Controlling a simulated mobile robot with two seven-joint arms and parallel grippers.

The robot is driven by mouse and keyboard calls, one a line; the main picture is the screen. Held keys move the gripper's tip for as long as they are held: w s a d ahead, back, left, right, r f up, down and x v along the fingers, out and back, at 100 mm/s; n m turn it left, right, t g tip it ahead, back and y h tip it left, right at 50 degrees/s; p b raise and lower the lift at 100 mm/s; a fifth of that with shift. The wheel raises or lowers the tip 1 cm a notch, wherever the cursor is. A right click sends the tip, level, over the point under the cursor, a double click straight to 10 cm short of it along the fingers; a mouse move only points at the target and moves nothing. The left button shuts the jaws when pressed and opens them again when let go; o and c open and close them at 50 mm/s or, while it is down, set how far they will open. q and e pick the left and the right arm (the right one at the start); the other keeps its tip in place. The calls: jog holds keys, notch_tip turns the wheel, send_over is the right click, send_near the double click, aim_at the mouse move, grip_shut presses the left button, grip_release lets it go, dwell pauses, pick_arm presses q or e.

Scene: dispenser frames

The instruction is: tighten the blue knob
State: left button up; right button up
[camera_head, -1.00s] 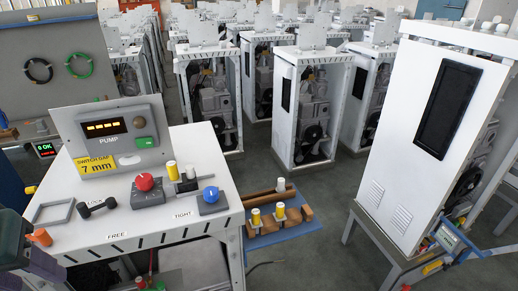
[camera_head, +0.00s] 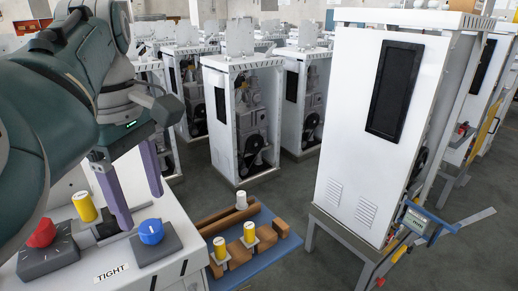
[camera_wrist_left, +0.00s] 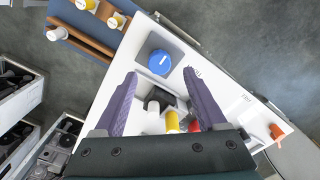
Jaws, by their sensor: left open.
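The blue knob (camera_head: 151,231) sits on a grey square base at the right end of the white bench, by the TIGHT label (camera_head: 112,272). It also shows in the left wrist view (camera_wrist_left: 160,62), ahead of the fingers. My left gripper (camera_head: 140,208) is open, its two purple fingers pointing down just behind the knob and apart from it. In the left wrist view the fingers (camera_wrist_left: 158,88) are spread with nothing gripped between them. My right gripper is not in view.
A red knob (camera_head: 41,233) on a grey box and a yellow-topped cylinder (camera_head: 84,206) stand left of the blue knob. A blue mat (camera_head: 262,258) with wooden blocks and yellow cylinders lies right of the bench. A white cabinet (camera_head: 356,140) stands farther right.

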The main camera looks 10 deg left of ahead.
aim_at(150, 226)
pick_arm(q)
notch_tip(150, 226, down, 5)
jog(key=shift+f, duration=0.1)
jog(key=shift+c, duration=0.2)
grip_shut()
dwell(0.5)
